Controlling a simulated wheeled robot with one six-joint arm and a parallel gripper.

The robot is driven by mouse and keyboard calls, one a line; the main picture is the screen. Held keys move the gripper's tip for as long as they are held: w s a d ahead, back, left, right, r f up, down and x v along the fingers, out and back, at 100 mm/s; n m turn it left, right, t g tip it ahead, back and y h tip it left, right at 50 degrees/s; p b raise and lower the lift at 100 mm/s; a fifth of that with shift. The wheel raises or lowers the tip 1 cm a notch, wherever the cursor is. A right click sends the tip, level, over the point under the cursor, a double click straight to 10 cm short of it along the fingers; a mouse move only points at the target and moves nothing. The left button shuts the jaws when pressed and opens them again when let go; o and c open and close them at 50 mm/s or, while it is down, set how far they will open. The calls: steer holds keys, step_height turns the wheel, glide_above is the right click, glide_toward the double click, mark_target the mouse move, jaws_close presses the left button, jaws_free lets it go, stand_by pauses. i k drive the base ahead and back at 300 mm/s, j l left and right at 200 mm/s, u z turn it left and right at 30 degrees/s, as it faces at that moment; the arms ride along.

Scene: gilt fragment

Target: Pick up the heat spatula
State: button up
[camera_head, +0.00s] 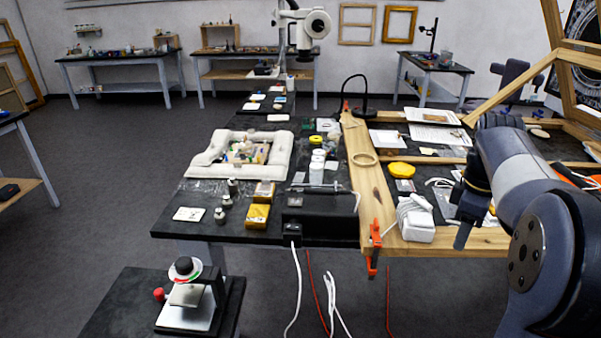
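A slim grey pen-like tool (316,188), which looks like the heat spatula, lies across the back top of a black box (322,224) at the table's front edge. A white cord runs from its right end. My gripper (464,236) hangs at the right, over the wooden frame's front edge and to the right of the tool, apart from it. Its fingers are small and dark here, and I cannot tell whether they are open or shut. I see nothing in it.
A white adapter with coiled cord (418,226) and an orange clamp (374,245) lie between my gripper and the black box. Yellow boxes (257,216) and small grey bottles (220,216) stand left of it. A padded tray (205,160) lies behind.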

mark_target(321, 192)
steer(key=i+l+u, duration=0.1)
steer(key=i+u, duration=0.3)
steer(key=i, duration=0.15)
steer(key=i+l+u, duration=0.25)
steer(key=i+u, duration=0.2)
steer(key=u, duration=0.3)
steer(key=i, duration=0.05)
